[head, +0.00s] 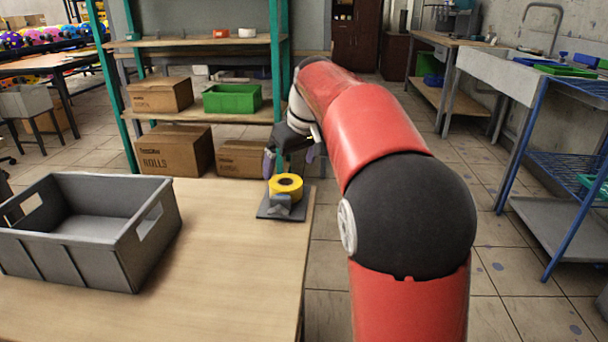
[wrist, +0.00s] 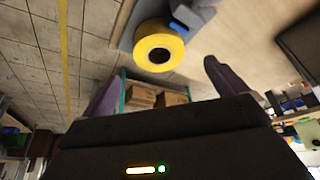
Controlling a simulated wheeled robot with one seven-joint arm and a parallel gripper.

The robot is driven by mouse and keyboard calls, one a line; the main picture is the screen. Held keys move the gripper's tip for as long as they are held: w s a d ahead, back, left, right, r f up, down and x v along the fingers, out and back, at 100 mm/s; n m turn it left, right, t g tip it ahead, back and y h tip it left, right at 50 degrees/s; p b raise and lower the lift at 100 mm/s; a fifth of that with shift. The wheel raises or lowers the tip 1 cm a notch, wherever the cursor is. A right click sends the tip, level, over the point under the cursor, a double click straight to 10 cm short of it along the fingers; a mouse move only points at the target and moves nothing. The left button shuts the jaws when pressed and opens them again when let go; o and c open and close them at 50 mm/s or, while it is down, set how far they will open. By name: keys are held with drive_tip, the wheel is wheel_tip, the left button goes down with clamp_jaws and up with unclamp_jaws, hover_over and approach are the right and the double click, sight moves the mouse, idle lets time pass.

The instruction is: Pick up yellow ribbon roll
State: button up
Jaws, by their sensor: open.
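The yellow ribbon roll (head: 285,184) sits on a small grey dispenser (head: 281,208) near the far right corner of the table. It shows in the wrist view (wrist: 160,46) at the top, between and beyond the two fingers, with its round hole facing the camera. My gripper (head: 291,158) is open and empty, just behind and above the roll in the head view. Its two fingers show apart in the wrist view (wrist: 163,84). No contact between fingers and roll is visible.
A grey crate (head: 150,222) stands on the left of the wooden table (head: 225,270). The table between crate and dispenser is clear. A shelf with cardboard boxes (head: 175,150) and a green bin (head: 232,98) stands behind. My red arm covers the area right of the table.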

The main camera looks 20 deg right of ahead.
sight(286, 182)
drive_tip(key=shift+w+f, duration=0.25)
drive_tip(key=shift+f, duration=0.1)
drive_tip(key=x, duration=0.7)
drive_tip(key=shift+s, duration=0.2)
drive_tip(key=shift+c, duration=0.3)
drive_tip(key=c, duration=1)
drive_tip(key=shift+r, duration=0.15)
